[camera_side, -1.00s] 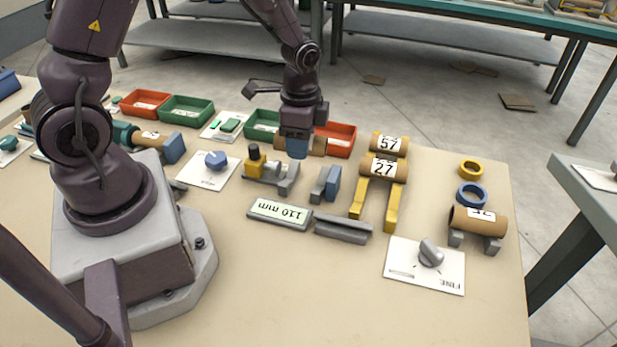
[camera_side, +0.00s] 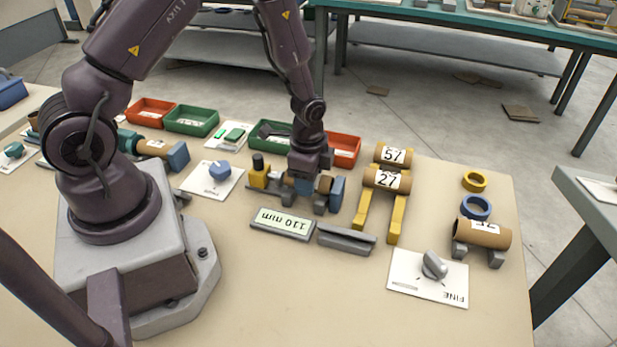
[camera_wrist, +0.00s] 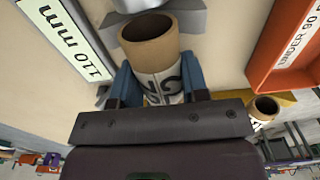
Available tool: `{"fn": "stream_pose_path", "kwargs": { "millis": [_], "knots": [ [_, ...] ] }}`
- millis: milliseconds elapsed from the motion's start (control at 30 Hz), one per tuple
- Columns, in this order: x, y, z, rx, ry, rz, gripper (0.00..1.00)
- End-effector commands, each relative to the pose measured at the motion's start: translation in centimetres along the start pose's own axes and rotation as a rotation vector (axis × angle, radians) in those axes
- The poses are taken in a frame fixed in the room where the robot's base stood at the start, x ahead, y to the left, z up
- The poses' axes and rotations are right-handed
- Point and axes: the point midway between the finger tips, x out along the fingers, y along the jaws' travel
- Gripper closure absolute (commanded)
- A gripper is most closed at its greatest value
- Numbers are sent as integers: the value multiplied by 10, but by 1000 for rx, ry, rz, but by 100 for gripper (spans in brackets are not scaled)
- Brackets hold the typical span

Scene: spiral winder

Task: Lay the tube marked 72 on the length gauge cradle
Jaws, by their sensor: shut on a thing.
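My gripper (camera_side: 305,185) is shut on a brown cardboard tube (camera_side: 325,184), its blue fingers on either side of it. In the wrist view the tube (camera_wrist: 150,45) has a white label with dark digits, partly covered and not clearly readable. The length gauge has a yellow block with a black knob (camera_side: 259,173) at one end and a blue block (camera_side: 337,194) at the other. The tube is lined up between them, over the grey cradle (camera_side: 320,205). My gripper hides much of the cradle, and I cannot tell whether the tube touches it.
A display (camera_side: 282,223) reads 110 mm, with a grey bar (camera_side: 346,239) beside it. Tubes marked 57 (camera_side: 394,155) and 27 (camera_side: 387,179) lie on a yellow rack (camera_side: 397,222). Another tube (camera_side: 483,234) rests on grey supports at right. Red (camera_side: 345,150) and green trays stand behind.

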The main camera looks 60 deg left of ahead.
Motion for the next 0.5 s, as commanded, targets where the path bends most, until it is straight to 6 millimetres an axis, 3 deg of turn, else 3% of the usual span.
{"fn": "stream_pose_path", "kwargs": {
  "millis": [467,500],
  "knots": [
    [12,0,0,-1,0,0,81],
    [12,0,0,-1,0,0,52]
  ]
}}
